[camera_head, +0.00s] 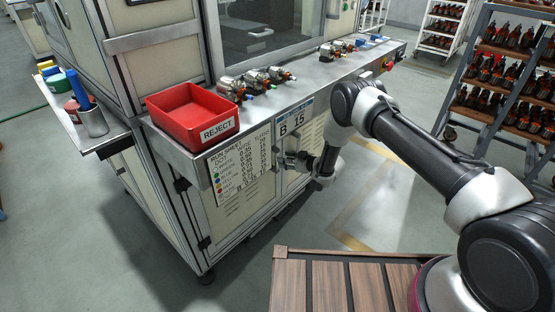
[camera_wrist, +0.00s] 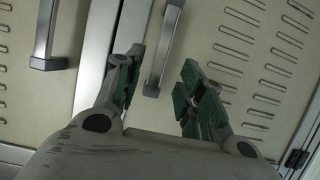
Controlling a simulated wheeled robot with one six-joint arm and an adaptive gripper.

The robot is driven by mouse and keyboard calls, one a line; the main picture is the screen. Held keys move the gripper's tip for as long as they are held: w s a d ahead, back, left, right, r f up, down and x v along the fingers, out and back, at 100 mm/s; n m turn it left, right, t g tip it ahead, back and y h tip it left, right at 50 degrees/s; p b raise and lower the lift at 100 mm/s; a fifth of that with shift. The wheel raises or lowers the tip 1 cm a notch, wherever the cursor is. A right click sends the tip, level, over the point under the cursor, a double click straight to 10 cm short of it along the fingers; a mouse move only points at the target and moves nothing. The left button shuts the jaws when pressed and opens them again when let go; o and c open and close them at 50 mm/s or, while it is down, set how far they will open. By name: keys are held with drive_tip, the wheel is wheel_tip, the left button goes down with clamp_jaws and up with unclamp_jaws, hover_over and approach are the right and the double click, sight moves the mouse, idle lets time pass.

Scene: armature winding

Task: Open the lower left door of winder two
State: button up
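The winder's cabinet has cream lower doors. The left lower door (camera_head: 208,212) carries a run sheet (camera_head: 238,172) and looks shut. My gripper (camera_head: 298,160) is at the cabinet front, just right of the run sheet; the handle there is mostly hidden in the head view. In the wrist view my gripper (camera_wrist: 158,75) is open, its green-padded fingers apart. A metal bar handle (camera_wrist: 164,50) on a slotted door panel (camera_wrist: 235,60) lies between and beyond them; I cannot tell if they touch it. A second handle (camera_wrist: 50,38) is on the panel left of the seam.
A red reject bin (camera_head: 192,112) and several armatures (camera_head: 258,80) lie on the ledge above the doors. A side shelf (camera_head: 95,138) with cups juts out left. A slatted wooden surface (camera_head: 335,285) is in front. Racks (camera_head: 510,75) stand right. Floor left of the cabinet is clear.

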hover_over(277, 170)
drive_tip(key=w, duration=0.1)
wheel_tip(277, 170, down, 2)
drive_tip(key=shift+f, duration=0.2)
clamp_jaws()
